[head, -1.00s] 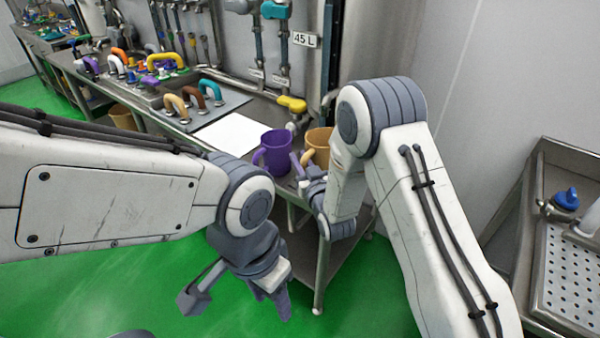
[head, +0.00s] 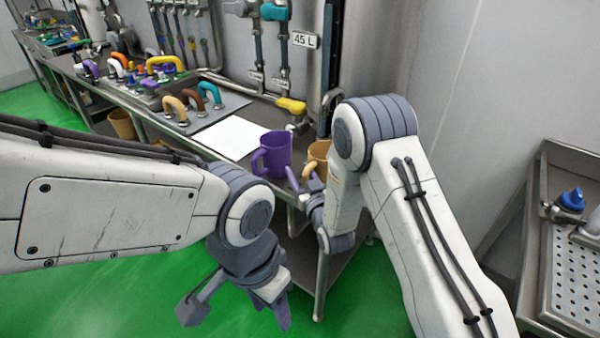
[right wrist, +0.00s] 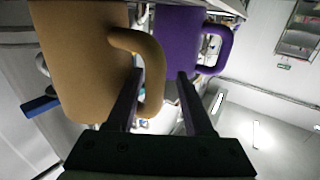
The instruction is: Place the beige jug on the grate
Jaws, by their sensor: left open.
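The beige jug (head: 319,151) stands upright at the right end of the long metal counter, partly hidden behind my right arm. In the right wrist view the beige jug (right wrist: 82,62) fills the upper left, with its curved handle between the fingers. My right gripper (head: 306,176) is at the jug's handle; in the right wrist view its fingers (right wrist: 160,75) are apart, with a gap beside the handle. My left gripper (head: 268,312) is open and empty, low over the green floor. A perforated metal grate (head: 577,280) lies in the sink unit at the right edge.
A purple jug (head: 277,148) stands close left of the beige one; it also shows in the right wrist view (right wrist: 179,38). A white board (head: 231,138) and several handled items occupy the counter further left. A blue-knobbed valve (head: 572,198) sits beside the grate.

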